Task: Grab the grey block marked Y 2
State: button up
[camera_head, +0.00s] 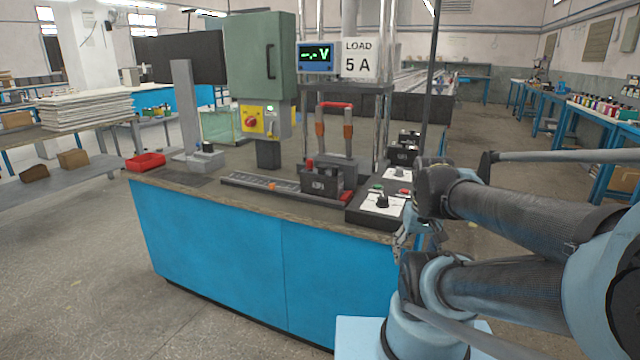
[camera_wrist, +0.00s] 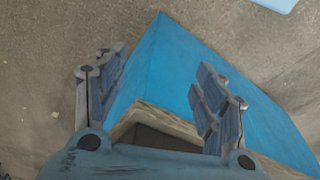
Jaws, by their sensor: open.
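I cannot pick out the grey block marked Y 2, as the block markings are too small to read. A dark grey block (camera_head: 322,181) with a pale marking sits on the workbench (camera_head: 222,160), below a frame with a red handle. Another dark block (camera_head: 402,156) with a pale marking sits farther back to the right. My gripper (camera_head: 404,240) is beside the bench's right front corner, partly hidden by my arm. In the wrist view my gripper (camera_wrist: 160,78) is open and empty, its fingers apart over the bench's blue side and corner.
A control box (camera_head: 380,203) with a knob sits at the bench's right front edge. A red tray (camera_head: 146,162) is at the left end. A green cabinet (camera_head: 258,58) and a voltage display (camera_head: 316,57) stand above the bench. The floor in front is clear.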

jog(key=shift+s, duration=0.1)
jog(key=o, duration=0.3)
jog(key=shift+s+r, duration=0.1)
jog(key=shift+o, duration=0.2)
notch_tip(320, 180, up, 20)
jog(key=r+m+y, duration=0.1)
jog(key=m+y, duration=0.3)
jog(key=m, duration=1.8)
send_over(318, 179)
jog(key=w+d, duration=0.2)
jog(key=d, duration=0.4)
jog(key=x, duration=1.1)
jog(key=shift+s+a+f, duration=0.1)
jog(key=shift+s+a, duration=0.05)
jog(key=shift+s, duration=0.15)
jog(key=shift+s+x, duration=0.15)
jog(key=shift+x, duration=1.35)
jog(key=shift+s+x, duration=0.15)
jog(key=shift+x, duration=1.3)
